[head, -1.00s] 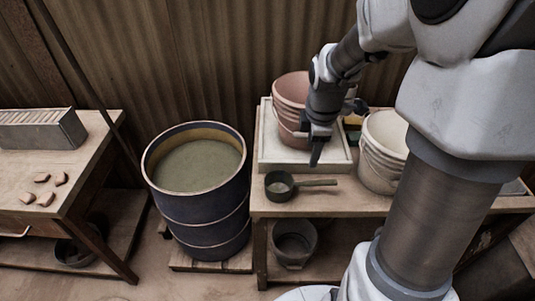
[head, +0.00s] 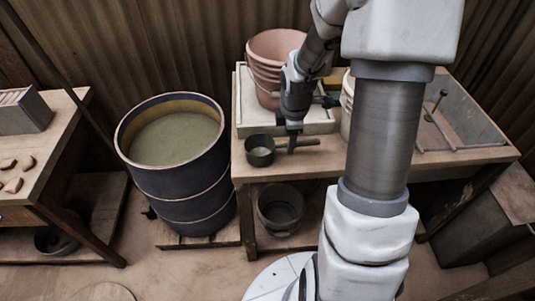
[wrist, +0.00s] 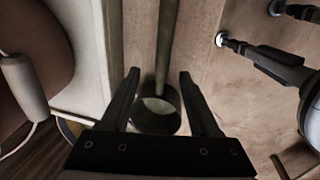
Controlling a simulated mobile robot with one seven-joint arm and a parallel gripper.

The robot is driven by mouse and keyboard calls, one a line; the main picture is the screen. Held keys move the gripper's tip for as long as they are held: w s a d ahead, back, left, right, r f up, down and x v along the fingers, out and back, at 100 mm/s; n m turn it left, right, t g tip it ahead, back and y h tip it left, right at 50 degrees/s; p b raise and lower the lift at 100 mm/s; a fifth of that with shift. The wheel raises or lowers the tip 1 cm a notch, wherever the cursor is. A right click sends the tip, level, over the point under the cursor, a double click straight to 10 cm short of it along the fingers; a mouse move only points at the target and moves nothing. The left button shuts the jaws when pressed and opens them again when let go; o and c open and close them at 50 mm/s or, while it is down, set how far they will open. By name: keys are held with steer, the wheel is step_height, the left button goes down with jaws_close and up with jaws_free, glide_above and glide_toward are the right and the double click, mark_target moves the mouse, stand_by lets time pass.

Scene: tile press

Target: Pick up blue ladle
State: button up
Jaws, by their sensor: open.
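The only ladle in view is a dark grey-green ladle (head: 260,151), not clearly blue. It lies on the bench beside the drum, its handle (head: 308,142) pointing right. My gripper (head: 291,146) is over the handle near the bowl, pointing down. In the wrist view, my open gripper (wrist: 159,76) has one finger on each side of the handle (wrist: 166,40). The ladle's bowl (wrist: 170,122) shows between the fingers, its near part close to the gripper's base. I cannot tell how far the fingertips are above the bench.
A blue drum (head: 183,203) of greenish liquid stands left of the bench (head: 340,163). Pink buckets (head: 270,50) stand in a white tray (head: 248,105) behind the ladle. A pale bucket (head: 347,105) is right of it. A grey bucket (head: 280,212) sits below.

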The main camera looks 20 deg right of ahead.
steer(key=f, duration=0.2)
steer(key=f+b, duration=0.1)
steer(key=shift+w+d+f, duration=0.2)
steer(key=shift+f, duration=0.15)
jaws_close()
steer(key=shift+r, duration=0.1)
stand_by(0.9)
